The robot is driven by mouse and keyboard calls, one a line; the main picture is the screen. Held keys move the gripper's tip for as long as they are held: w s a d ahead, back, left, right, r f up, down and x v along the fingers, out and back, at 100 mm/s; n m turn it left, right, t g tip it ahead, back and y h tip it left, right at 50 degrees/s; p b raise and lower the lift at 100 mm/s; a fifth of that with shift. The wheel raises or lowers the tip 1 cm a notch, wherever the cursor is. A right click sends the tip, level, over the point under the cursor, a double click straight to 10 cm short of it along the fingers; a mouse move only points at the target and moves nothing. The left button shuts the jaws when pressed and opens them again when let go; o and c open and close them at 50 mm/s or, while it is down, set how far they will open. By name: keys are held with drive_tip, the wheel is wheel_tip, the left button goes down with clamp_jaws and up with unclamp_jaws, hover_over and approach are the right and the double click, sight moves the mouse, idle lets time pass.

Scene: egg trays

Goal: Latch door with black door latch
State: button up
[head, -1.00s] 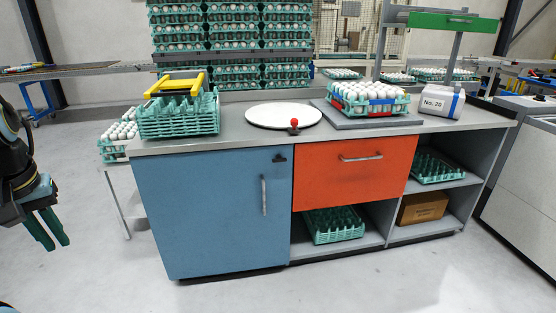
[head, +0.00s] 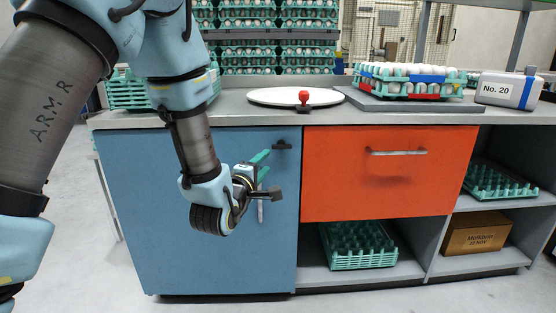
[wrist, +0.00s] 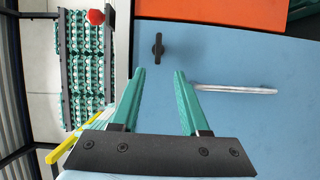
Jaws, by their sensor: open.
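The blue cabinet door (head: 150,240) is closed flush in its frame. The small black door latch (head: 282,146) sits at its upper right corner, just under the counter edge. In the wrist view the latch (wrist: 158,48) lies ahead of the fingertips, apart from them. My gripper (head: 266,165) is in front of the door, a little below and left of the latch. In the wrist view its two green fingers (wrist: 161,76) are open with nothing between them. The door's metal handle (wrist: 235,89) is right of the fingers there; in the head view my gripper partly hides it.
An orange drawer (head: 390,170) with a bar handle is right of the door. A red-knobbed item (head: 304,97) stands at the counter's front edge above the latch. A white round plate (head: 285,96), egg trays (head: 408,84) and a No. 20 box (head: 505,90) are on the counter.

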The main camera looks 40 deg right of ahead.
sight(280, 148)
drive_tip(key=x, duration=1.1)
drive_tip(key=shift+s+d+r+p, duration=0.15)
drive_tip(key=shift+s+d+p, duration=0.05)
drive_tip(key=shift+s+p, duration=0.1)
drive_tip(key=shift+c, duration=0.2)
clamp_jaws()
